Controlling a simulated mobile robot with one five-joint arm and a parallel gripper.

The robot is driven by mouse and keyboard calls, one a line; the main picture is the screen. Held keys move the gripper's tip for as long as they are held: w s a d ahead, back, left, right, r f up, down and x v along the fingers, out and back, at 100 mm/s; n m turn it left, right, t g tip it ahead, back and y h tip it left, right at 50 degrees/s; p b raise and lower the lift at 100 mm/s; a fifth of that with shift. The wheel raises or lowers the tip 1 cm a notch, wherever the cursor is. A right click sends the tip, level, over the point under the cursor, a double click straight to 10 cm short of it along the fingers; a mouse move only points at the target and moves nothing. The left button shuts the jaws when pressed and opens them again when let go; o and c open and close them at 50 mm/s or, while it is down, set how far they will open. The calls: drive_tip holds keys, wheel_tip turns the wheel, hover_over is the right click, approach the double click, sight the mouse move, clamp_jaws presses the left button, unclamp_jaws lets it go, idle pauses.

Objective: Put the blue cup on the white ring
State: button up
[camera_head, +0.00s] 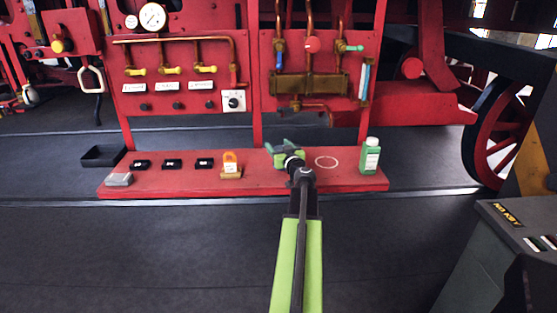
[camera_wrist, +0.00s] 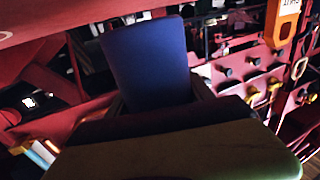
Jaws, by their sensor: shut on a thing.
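The blue cup (camera_wrist: 148,60) fills the upper middle of the wrist view, between the dark fingers of my gripper (camera_wrist: 160,103), which is shut on it. In the head view my gripper (camera_head: 284,150) is over the red shelf, just left of the white ring (camera_head: 326,162). I cannot make out the cup clearly in the head view; the gripper seems to hide it. The ring is a thin white outline on the shelf top and appears empty. How high the cup is above the shelf is hard to tell.
The red shelf (camera_head: 250,184) also bears a green-white bottle (camera_head: 370,156) right of the ring, an orange padlock (camera_head: 231,164), several black blocks and a grey block (camera_head: 119,180). A black tray (camera_head: 103,156) lies at left. Red panels with brass pipes stand behind.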

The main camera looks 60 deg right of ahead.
drive_tip(key=shift+f+b, duration=2)
drive_tip(key=o, duration=1.6)
